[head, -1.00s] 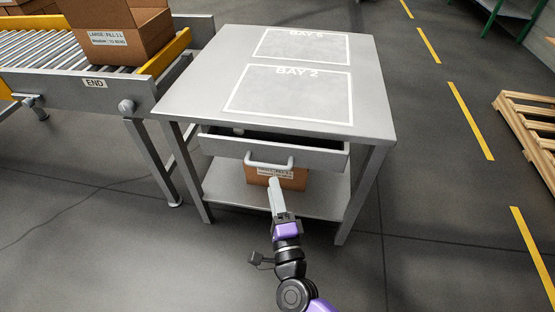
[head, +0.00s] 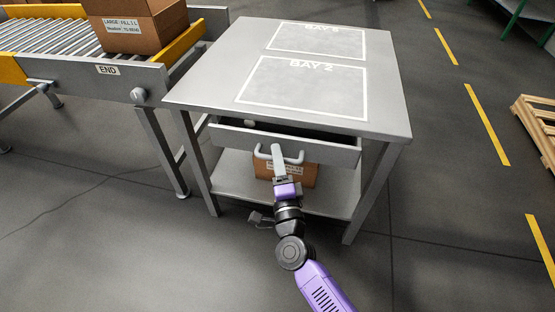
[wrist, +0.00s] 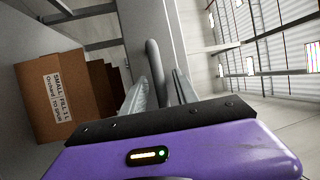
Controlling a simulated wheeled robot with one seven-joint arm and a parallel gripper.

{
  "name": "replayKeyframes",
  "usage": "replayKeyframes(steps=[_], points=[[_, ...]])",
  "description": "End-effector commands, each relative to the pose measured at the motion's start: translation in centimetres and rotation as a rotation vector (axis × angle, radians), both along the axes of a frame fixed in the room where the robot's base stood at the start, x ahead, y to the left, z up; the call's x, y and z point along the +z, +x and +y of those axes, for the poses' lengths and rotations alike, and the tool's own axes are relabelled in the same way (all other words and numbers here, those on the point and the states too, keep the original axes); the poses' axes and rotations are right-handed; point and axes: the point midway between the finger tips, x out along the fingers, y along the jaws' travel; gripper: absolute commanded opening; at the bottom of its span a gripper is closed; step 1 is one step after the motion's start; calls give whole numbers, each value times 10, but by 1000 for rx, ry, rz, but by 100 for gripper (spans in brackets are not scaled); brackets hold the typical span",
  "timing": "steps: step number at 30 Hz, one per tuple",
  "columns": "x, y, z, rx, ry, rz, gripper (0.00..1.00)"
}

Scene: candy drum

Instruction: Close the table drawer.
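The grey table (head: 390,108) has a drawer (head: 335,150) under its top that stands partly open, with a dark gap showing above its front panel. The drawer's bar handle (head: 297,160) sticks out from the front. My gripper (head: 277,150) is at the handle, overlapping its left half in the head view. In the wrist view, the two fingers of my gripper (wrist: 160,85) are apart, and the curved handle (wrist: 154,62) reaches down between them. I cannot tell whether a finger touches it. The drawer front (wrist: 150,22) lies just beyond.
A cardboard box (head: 306,176) sits on the table's lower shelf (head: 235,185); its label shows in the wrist view. A wooden pallet (head: 538,125) lies at the right. The tabletop is empty.

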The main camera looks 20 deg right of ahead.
Motion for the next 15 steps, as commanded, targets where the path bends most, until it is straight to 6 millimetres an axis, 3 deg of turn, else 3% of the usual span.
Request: replayKeyframes(steps=[5, 10, 15], points=[[0, 0, 0, 0, 0, 0, 34], [0, 0, 0, -1, 0, 0, 1], [0, 0, 0, -1, 0, 0, 0]])
